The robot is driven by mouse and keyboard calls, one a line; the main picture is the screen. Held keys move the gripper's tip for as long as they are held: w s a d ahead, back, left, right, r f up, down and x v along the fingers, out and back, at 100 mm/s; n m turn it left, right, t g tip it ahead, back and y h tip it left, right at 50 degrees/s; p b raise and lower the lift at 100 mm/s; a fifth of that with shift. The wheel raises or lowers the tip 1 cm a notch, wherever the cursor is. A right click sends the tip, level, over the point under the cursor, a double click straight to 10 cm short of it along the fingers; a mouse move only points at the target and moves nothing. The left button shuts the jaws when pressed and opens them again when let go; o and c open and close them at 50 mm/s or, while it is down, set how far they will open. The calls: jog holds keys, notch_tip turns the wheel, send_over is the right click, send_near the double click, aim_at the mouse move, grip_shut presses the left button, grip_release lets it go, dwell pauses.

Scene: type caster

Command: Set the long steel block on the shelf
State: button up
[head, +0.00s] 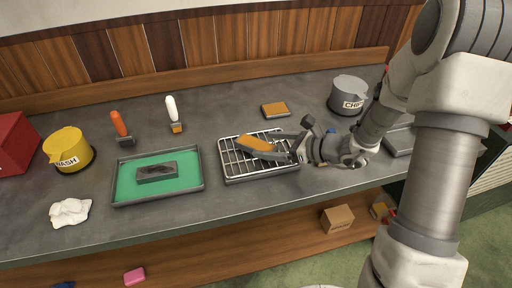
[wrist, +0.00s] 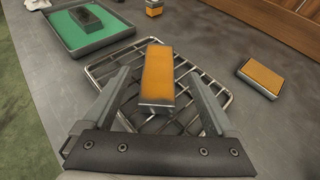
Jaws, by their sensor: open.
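A long block (head: 254,142) with an orange top and grey sides lies on the wire rack (head: 232,178); it also shows in the wrist view (wrist: 157,75). My gripper (head: 249,141) is open, with one finger on each side of this block; the wrist view shows gaps beside it. A dark grey block (head: 157,172) lies in the green-floored tray (head: 118,198) to the left. A shorter orange-topped block (head: 275,110) lies behind the rack. I cannot tell from looks alone which block is the steel one. A wooden shelf (head: 220,245) runs below the counter.
Behind the tray lie an orange-handled tool (head: 120,125) and a white-handled brush (head: 172,110). A yellow pot (head: 68,148) and white cloth (head: 70,212) are at left. A grey pot (head: 348,94) stands at back right. The shelf holds a cardboard box (head: 337,219) and a pink block (head: 134,276).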

aim_at(253, 142)
jog(key=shift+x, duration=2.7)
jog(key=shift+r, duration=0.15)
grip_shut()
jog(key=shift+r, duration=0.1)
